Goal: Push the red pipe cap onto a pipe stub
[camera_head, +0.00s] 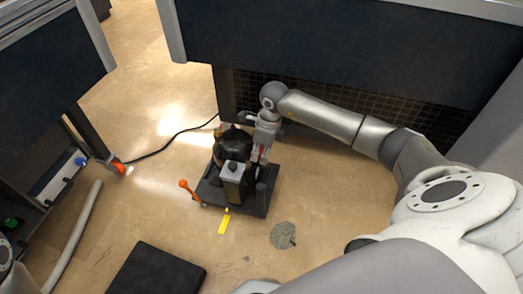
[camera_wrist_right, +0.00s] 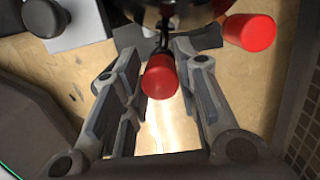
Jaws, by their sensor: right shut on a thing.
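A dark vacuum pump (camera_head: 232,142) stands on a black base plate (camera_head: 262,208) on the floor. My right gripper (camera_head: 262,148) reaches down at the pump's right side. In the right wrist view, my right gripper (camera_wrist_right: 160,70) has its fingers on either side of a red pipe cap (camera_wrist_right: 160,77) and is shut on it. The cap lies close under the pump's dark, rounded underside; whether it sits on a stub cannot be told. A second red cap (camera_wrist_right: 249,32) shows to the right, outside the fingers. My left gripper is not in view.
An orange-handled part (camera_head: 188,190) and a yellow tag (camera_head: 223,222) are beside the base. A black mat (camera_head: 155,271) lies in front, and a round grey patch (camera_head: 283,235) to the right. A dark cable (camera_head: 165,144) runs behind left; a grey hose (camera_head: 78,235) lies left.

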